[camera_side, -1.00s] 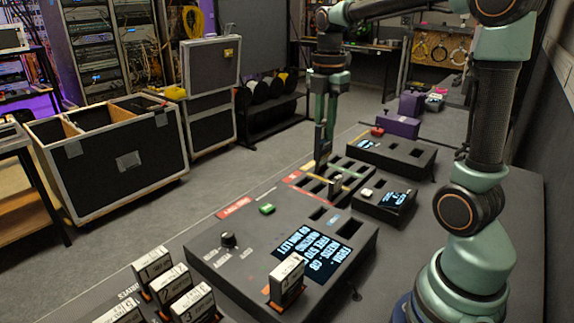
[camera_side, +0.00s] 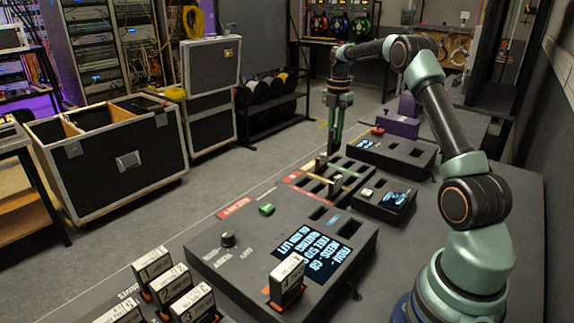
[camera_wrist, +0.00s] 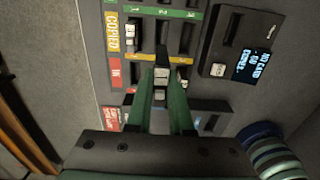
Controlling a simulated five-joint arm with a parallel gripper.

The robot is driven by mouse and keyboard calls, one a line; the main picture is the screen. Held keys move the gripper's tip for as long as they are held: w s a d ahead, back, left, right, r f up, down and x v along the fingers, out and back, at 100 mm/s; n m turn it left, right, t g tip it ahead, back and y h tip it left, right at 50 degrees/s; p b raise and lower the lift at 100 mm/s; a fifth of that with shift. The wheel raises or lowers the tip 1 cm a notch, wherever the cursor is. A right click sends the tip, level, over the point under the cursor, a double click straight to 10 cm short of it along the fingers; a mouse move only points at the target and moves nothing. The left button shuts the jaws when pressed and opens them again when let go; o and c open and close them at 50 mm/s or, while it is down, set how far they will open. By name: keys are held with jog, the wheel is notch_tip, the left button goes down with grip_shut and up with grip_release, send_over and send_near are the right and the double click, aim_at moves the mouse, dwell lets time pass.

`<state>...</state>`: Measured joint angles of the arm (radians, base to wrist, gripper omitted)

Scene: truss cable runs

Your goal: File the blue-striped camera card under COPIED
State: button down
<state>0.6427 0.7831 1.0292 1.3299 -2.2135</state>
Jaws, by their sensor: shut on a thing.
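My gripper (camera_wrist: 160,78) is shut on a small dark camera card with pale label patches (camera_wrist: 160,88); no blue stripe can be made out on it. In the side view my gripper (camera_side: 333,152) points down over the back of the card tray (camera_side: 292,180). In the wrist view the held card is over the tray, near the yellow line between the COPIED row (camera_wrist: 112,32) and the red IN row (camera_wrist: 116,73). Another card (camera_wrist: 130,36) stands in a slot of the COPIED row. Whether the held card touches a slot is unclear.
A small box with a lit screen (camera_wrist: 252,60) and a slot is beside the tray. A larger console (camera_side: 290,255) with a knob stands in front, and a dark slotted box (camera_side: 400,158) behind. Numbered batteries (camera_side: 172,285) stand at front left.

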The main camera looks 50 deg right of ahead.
jog(key=shift+d+f, duration=0.85)
jog(key=shift+d, duration=0.15)
jog(key=shift+d+f, duration=0.2)
jog(key=shift+f, duration=3.05)
jog(key=shift+f, duration=1.7)
jog(key=shift+c, duration=2.1)
grip_release()
jog(key=shift+r, duration=3.8)
